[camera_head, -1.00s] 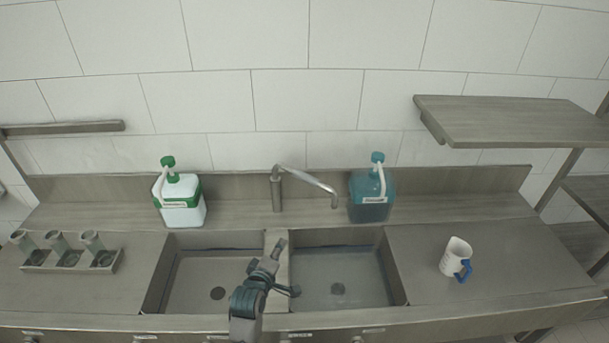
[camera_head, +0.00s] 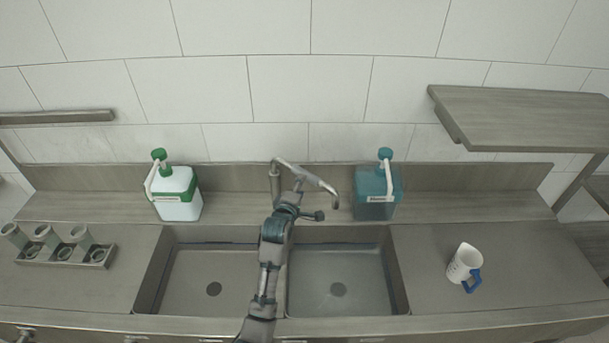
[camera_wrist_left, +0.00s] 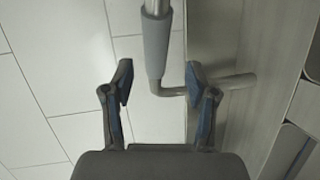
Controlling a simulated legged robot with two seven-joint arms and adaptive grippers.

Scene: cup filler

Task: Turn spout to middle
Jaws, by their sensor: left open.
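The metal faucet stands at the back of the sink, and its spout (camera_head: 315,178) slants toward the right, with its tip over the back of the right basin. My left gripper (camera_head: 300,184) is at the spout in the head view, partly overlapping it. In the left wrist view the gripper (camera_wrist_left: 158,82) is open, its fingers apart. A spout tube with a grey sleeve (camera_wrist_left: 156,45) lies between and beyond the fingers, bending to the right at its end. Neither finger clearly touches it. My right gripper is out of view.
A green-and-white dispenser (camera_head: 176,197) stands left of the faucet and a teal dispenser (camera_head: 377,196) close to its right. The left basin (camera_head: 205,275) and right basin (camera_head: 340,270) are empty. A white jug (camera_head: 461,262) with blue handle stands on the right counter; a cup rack (camera_head: 97,257) stands left.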

